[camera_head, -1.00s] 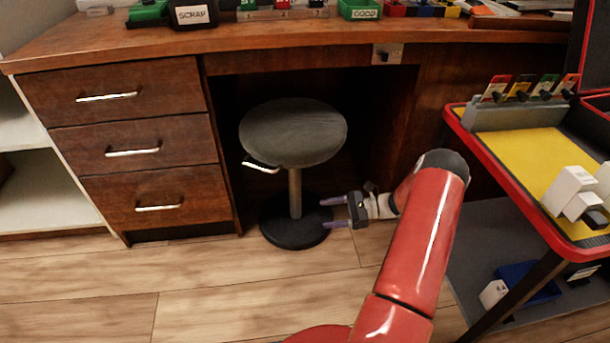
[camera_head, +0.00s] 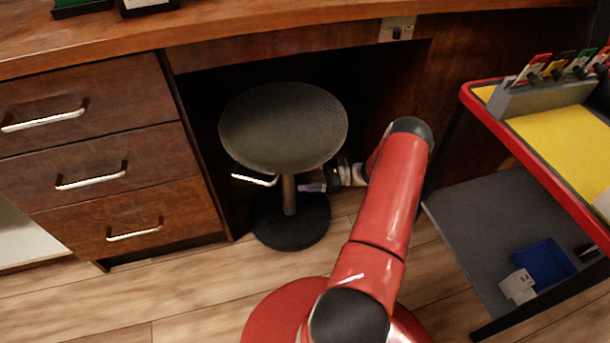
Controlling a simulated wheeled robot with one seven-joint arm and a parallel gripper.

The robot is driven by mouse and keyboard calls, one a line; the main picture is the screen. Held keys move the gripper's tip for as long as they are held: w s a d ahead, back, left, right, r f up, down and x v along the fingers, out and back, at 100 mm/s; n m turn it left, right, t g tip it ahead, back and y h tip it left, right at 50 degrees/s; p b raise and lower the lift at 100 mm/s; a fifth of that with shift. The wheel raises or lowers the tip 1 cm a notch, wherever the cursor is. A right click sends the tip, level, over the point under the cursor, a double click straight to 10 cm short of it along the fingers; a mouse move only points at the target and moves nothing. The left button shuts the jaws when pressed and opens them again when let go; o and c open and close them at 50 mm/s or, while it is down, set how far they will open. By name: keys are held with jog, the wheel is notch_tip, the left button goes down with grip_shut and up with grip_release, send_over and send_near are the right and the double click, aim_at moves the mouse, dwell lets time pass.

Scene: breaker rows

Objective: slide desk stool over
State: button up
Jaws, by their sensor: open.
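The desk stool (camera_head: 283,128) has a round dark grey seat, a thin metal post and a round black base (camera_head: 291,222). It stands upright in the knee space under the wooden desk (camera_head: 300,32). My gripper (camera_head: 310,187) is low under the seat, just right of the post. Its fingers are open and point left, partly hidden by the seat edge. I cannot tell whether a finger touches the post.
Wooden drawers (camera_head: 90,150) with metal handles stand left of the knee space. A red-rimmed cart (camera_head: 541,152) with a yellow top and grey lower shelf (camera_head: 480,215) is at the right. A switch plate (camera_head: 397,30) is on the desk front.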

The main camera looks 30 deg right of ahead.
aim_at(282, 179)
jog(key=shift+x, duration=3.9)
grip_shut()
